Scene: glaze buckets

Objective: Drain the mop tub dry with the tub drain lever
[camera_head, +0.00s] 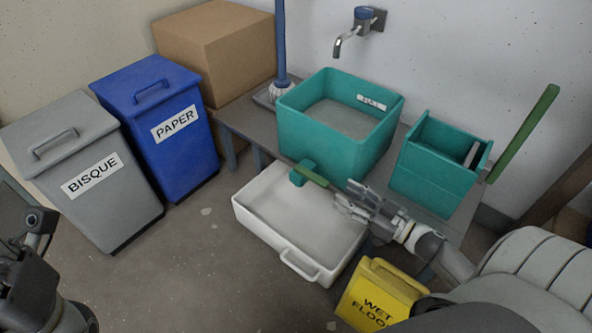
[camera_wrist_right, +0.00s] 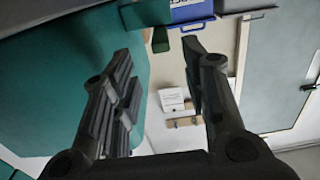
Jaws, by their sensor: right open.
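The teal mop tub (camera_head: 330,147) stands on a grey bench below the wall tap. Its back wall has a FULL label (camera_head: 371,102), and grey liquid (camera_head: 342,118) shows inside. The green tub drain lever (camera_head: 313,176) sticks out from a teal valve block (camera_head: 301,171) low on the tub's front. My right gripper (camera_head: 343,200) is open and empty close to the lever's free end; I cannot tell whether they touch. In the right wrist view the tub wall (camera_wrist_right: 70,85) fills the left side. Dark parts of my left arm show at lower left; its fingers are unclear.
A white basin (camera_head: 270,222) sits on the floor under the valve. A smaller teal bucket (camera_head: 435,178) with a green bar (camera_head: 525,130) stands to the right. A yellow wet-floor sign (camera_head: 380,293) stands in front. Blue (camera_head: 172,160) and grey (camera_head: 95,208) bins are at left.

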